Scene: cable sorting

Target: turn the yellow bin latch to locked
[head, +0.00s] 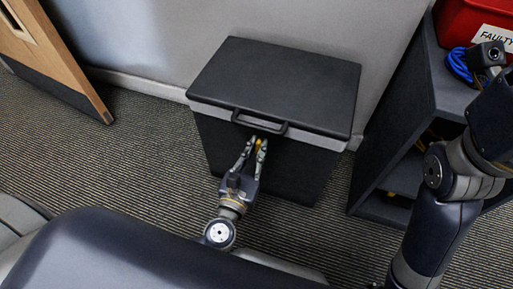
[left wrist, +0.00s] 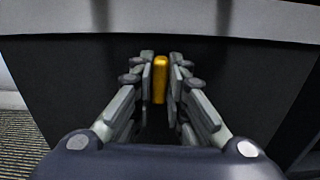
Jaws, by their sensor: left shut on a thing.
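A dark bin (head: 270,85) with a closed lid and a front handle (head: 259,123) stands on the carpet against the wall. The yellow latch (head: 259,142) is on its front, just under the handle. In the left wrist view the yellow latch (left wrist: 160,78) stands upright between the fingers. My left gripper (head: 256,144) is shut on the latch; it also shows in the left wrist view (left wrist: 161,85). The fingers cover part of the latch sides. My right arm shows at the right, but its fingers are not in view.
A dark shelf unit (head: 404,125) stands right of the bin, with a red box labelled "FAULTY" (head: 480,20) and a blue cable (head: 459,66) on top. A wooden panel (head: 50,55) is at the far left. The carpet (head: 130,150) left of the bin is clear.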

